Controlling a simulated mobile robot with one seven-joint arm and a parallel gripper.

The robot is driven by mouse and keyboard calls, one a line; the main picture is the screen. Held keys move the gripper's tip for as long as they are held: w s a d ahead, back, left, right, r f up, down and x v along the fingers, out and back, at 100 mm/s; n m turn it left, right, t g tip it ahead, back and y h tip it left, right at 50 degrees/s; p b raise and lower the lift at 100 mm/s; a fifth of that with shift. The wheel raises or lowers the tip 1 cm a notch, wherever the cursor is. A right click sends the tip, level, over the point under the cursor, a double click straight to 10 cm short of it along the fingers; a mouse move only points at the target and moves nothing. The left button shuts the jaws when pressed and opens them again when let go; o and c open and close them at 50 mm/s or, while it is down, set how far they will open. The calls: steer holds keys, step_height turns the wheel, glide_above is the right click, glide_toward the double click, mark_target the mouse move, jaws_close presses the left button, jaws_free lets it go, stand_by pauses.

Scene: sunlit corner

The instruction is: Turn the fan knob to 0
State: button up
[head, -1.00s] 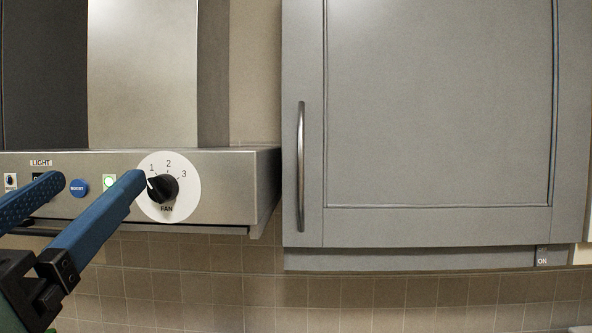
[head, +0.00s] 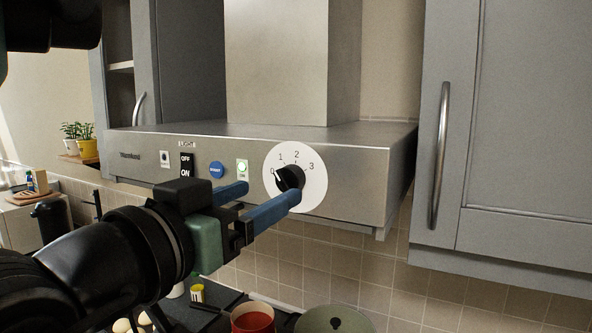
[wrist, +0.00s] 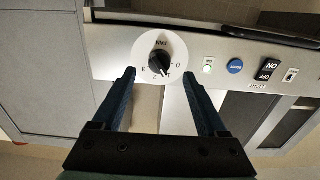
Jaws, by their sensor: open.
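The fan knob (head: 289,177) is black, on a round white dial (head: 313,186) at the right end of the steel hood front. Its white pointer mark faces upper left, by the 0 and 1 side; the exact setting is hard to tell. My gripper (head: 266,192) is open, with two blue fingers in front of the hood. In the head view, the right fingertip overlaps the dial's lower part, just below the knob. In the wrist view, the knob (wrist: 160,61) appears upside down, beyond and between the fingertips (wrist: 159,74). Contact cannot be told.
The hood (head: 350,165) also carries a blue boost button (head: 216,170), a lit green button (head: 242,166) and a light switch (head: 186,166). A grey cabinet (head: 520,120) with a metal handle stands at right. Below are a red pot (head: 253,321) and a lidded pan (head: 335,321).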

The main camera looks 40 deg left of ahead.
mark_target(281, 185)
steer(key=p+x, duration=0.1)
steer(key=x, duration=0.4)
steer(key=shift+w+p, duration=0.1)
steer(key=shift+p, duration=0.2)
jaws_close()
